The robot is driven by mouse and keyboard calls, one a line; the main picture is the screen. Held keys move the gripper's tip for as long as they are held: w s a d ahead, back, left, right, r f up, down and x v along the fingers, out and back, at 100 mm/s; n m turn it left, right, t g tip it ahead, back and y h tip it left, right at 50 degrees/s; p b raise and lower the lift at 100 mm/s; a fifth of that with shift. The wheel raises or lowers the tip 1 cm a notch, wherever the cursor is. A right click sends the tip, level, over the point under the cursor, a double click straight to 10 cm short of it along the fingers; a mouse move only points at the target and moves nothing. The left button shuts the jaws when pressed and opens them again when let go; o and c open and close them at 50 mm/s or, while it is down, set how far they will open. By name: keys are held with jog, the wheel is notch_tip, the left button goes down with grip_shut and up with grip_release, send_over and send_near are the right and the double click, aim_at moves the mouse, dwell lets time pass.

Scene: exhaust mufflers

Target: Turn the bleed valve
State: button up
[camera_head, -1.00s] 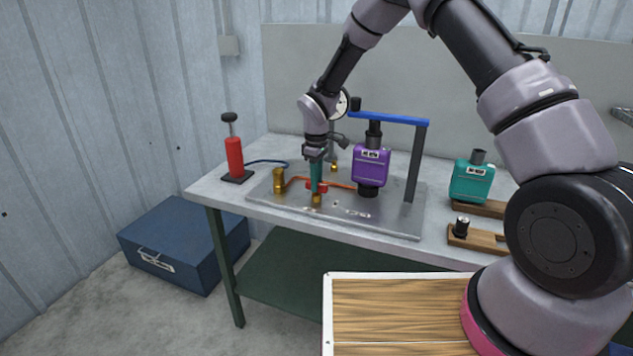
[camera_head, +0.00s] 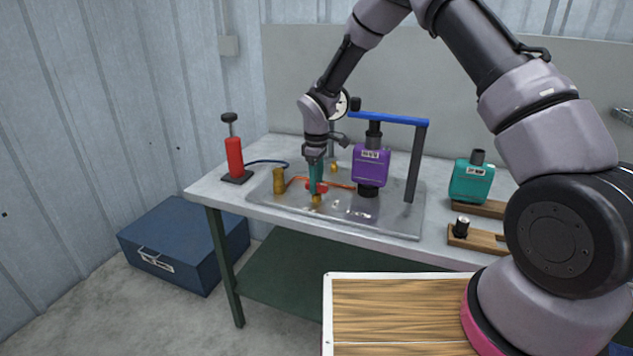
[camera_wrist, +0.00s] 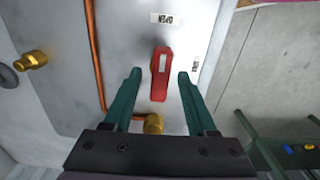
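The bleed valve's red lever handle (camera_wrist: 160,85) lies between my two teal fingers in the wrist view, with a gap on each side. It points roughly up and down in that view. My gripper (camera_wrist: 160,73) is open around it, not visibly touching. A brass fitting (camera_wrist: 153,124) sits just below the handle. In the head view, my gripper (camera_head: 316,187) points down over the red valve (camera_head: 322,187) at the front of the metal tray (camera_head: 385,222), and its fingers partly hide the valve. A label reading OPEN (camera_wrist: 165,18) lies above the handle; another label (camera_wrist: 195,65) lies right of it.
A copper pipe (camera_wrist: 95,50) runs left of the valve. A purple muffler (camera_head: 370,167) hangs under a blue-topped frame (camera_head: 390,117) to the right. A red hand pump (camera_head: 234,155) stands at left, a teal muffler (camera_head: 470,182) at right, on the workbench (camera_head: 215,190).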

notch_tip(320, 180, up, 11)
dwell(0.6)
jog(key=shift+f, duration=0.1)
jog(key=s+d+r+m+t, duration=0.1)
jog(key=s+d+r+m, duration=0.3)
jog(key=d+r, duration=0.5)
jog(key=s+d+r+m+t, duration=0.2)
jog(key=s+d+r+m, duration=0.3)
jog(key=r, duration=0.7)
jog(key=s+d+r+m+t+y, duration=0.1)
jog(key=s+d+r+m+t, duration=0.1)
jog(key=s+d, duration=0.4)
jog(key=s+d+r+m+t+y, duration=0.1)
jog(key=s+d+r+m, duration=0.4)
jog(key=s, duration=0.7)
jog(key=shift+s+d+r+m+t, duration=0.25)
jog(key=shift+d+m+t, duration=0.35)
jog(key=shift+d+m, duration=0.55)
